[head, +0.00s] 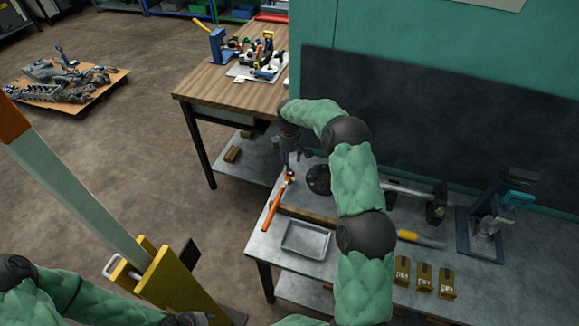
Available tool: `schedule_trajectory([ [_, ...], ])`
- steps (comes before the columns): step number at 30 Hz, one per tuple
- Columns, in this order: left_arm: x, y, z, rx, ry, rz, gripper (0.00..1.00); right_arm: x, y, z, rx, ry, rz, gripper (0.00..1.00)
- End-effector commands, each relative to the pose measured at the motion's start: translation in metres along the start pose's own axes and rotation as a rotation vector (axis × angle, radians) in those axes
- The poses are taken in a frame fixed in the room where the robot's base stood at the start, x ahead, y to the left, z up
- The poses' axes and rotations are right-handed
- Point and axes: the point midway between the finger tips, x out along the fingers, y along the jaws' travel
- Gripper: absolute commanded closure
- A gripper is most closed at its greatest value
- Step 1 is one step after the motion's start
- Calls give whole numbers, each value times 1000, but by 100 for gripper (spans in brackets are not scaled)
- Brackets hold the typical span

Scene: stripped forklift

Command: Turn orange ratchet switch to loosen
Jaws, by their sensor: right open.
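An orange-handled ratchet (273,209) lies at the left end of the metal workbench, its handle slanting toward the front left. Its metal head (289,178), where the switch would be, is too small to make out clearly. My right gripper (295,163) is open, pointing down just above and behind the ratchet head. I cannot tell whether a fingertip touches it. My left arm crosses the bottom left corner. Only a dark part of my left gripper (188,319) shows at the bottom edge, and its fingers cannot be made out.
On the metal workbench (262,247) are a grey tray (306,240), a yellow-handled tool (421,239), several brass-coloured blocks (423,276) and a dark blue vise-like stand (485,222). A wooden table (215,78) stands behind. A yellow-based post (172,285) rises at front left.

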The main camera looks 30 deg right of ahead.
Motion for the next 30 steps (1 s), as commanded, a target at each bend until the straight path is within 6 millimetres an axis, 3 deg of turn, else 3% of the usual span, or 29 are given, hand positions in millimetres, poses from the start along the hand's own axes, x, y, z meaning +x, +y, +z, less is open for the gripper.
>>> schedule_trajectory([
  [6,0,0,0,0,0,0,60,-41,0,0,0,1,1,44],
  [12,0,0,0,0,0,0,60,-62,0,0,-2,-1,-1,44],
  [30,0,0,0,0,0,0,60,-66,0,0,-1,-1,-2,44],
])
